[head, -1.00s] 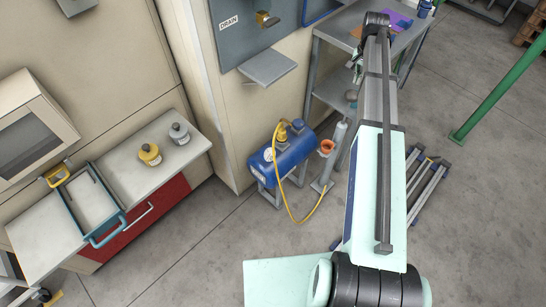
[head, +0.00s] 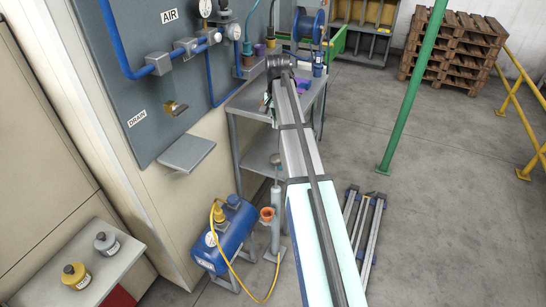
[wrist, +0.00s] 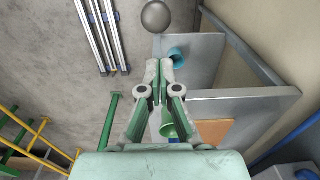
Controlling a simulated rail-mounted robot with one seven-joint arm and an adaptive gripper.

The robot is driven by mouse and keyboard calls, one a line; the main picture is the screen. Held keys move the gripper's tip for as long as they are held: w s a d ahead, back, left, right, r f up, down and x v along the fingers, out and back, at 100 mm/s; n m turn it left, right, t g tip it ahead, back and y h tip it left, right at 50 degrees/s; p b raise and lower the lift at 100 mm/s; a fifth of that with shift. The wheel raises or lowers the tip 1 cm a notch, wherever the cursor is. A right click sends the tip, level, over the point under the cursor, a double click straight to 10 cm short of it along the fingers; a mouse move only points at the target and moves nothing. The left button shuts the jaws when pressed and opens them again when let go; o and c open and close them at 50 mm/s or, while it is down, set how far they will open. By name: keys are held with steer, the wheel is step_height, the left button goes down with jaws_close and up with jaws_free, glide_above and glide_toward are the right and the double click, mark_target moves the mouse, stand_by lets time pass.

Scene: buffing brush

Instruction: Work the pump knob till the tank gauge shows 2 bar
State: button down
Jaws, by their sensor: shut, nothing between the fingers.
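The pump (head: 275,222) is a slim grey upright cylinder on the floor in the head view. Its round grey knob (head: 276,158) stands above it, and also shows at the top of the wrist view (wrist: 156,16). The blue tank (head: 238,228) lies on a stand left of the pump, with a yellow hose. Its white round gauge (head: 211,239) is too small to read. My gripper (wrist: 158,72) is shut and empty in the wrist view, apart from the knob, which appears beyond its fingertips. In the head view the gripper is small and partly hidden beside my arm.
A grey shelf table (head: 240,103) stands behind the tank; its edge is close to my gripper in the wrist view. An orange cup (head: 267,214) is beside the pump. A wall panel (head: 130,70) is at left, a green post (head: 405,110) at right.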

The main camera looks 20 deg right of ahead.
mark_target(276, 156)
steer(key=shift+s+a+r, duration=0.1)
steer(key=shift+s+r, duration=0.05)
steer(key=shift+s, duration=0.1)
step_height(276, 156, down, 14)
steer(key=p, duration=0.3)
stand_by(0.6)
step_height(276, 156, down, 10)
steer(key=b, duration=0.3)
steer(key=shift+r, duration=0.15)
